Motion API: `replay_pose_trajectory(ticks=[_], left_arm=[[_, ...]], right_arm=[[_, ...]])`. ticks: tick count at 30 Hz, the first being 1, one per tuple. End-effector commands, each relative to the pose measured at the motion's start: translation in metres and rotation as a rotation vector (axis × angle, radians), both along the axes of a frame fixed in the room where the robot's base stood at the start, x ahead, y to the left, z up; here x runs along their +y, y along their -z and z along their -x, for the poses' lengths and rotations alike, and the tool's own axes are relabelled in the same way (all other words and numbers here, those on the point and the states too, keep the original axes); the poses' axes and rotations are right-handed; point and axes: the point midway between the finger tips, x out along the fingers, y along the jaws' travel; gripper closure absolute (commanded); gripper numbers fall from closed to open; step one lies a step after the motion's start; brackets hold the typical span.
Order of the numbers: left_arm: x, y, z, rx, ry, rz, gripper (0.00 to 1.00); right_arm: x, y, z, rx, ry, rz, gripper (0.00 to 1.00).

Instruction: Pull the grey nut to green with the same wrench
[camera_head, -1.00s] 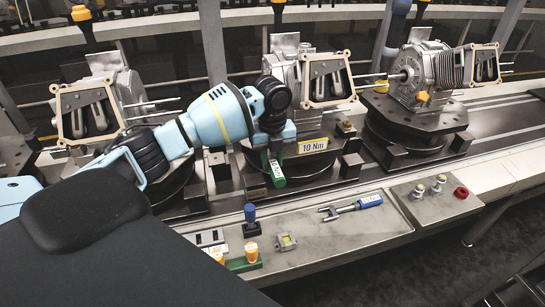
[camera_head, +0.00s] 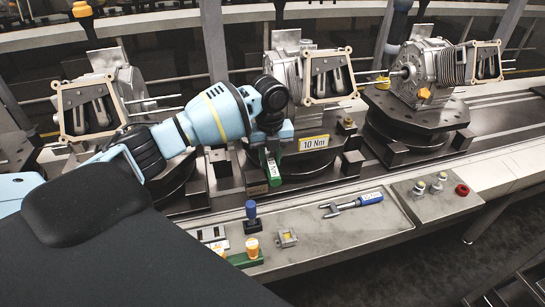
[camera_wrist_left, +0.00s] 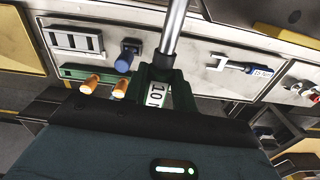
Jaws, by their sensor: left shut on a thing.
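My left gripper (camera_head: 270,148) is shut on a green-handled wrench (camera_head: 273,172) in front of the middle fixture. In the left wrist view the wrench's steel shaft (camera_wrist_left: 176,28) runs upward from between the fingers (camera_wrist_left: 160,78), with part of a "10 N" label showing. The wrench's working end is out of sight, hidden by my arm in the head view. The middle fixture carries a grey housing (camera_head: 284,68) and a "10 Nm" plate (camera_head: 314,143). I cannot make out the grey nut or any green mark on it. My right gripper is in neither view.
A blue-handled wrench (camera_head: 352,204) lies on the front bench (camera_head: 330,235). Left of it are a small square block (camera_head: 287,237), a blue-topped post (camera_head: 251,215) and orange-capped pieces (camera_head: 252,247). A button box (camera_head: 436,190) stands right. Another geared fixture (camera_head: 418,70) is further right.

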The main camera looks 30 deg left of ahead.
Motion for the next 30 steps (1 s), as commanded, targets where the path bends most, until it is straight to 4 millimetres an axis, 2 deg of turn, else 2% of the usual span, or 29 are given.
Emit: replay_pose_trajectory(ticks=[12,30], left_arm=[[0.010,-0.001,0.009,-0.002,0.098,0.000,1.00],[0.015,-0.001,0.013,-0.002,0.147,0.001,1.00]], right_arm=[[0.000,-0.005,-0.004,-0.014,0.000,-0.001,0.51],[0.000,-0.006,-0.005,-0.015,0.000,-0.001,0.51]])
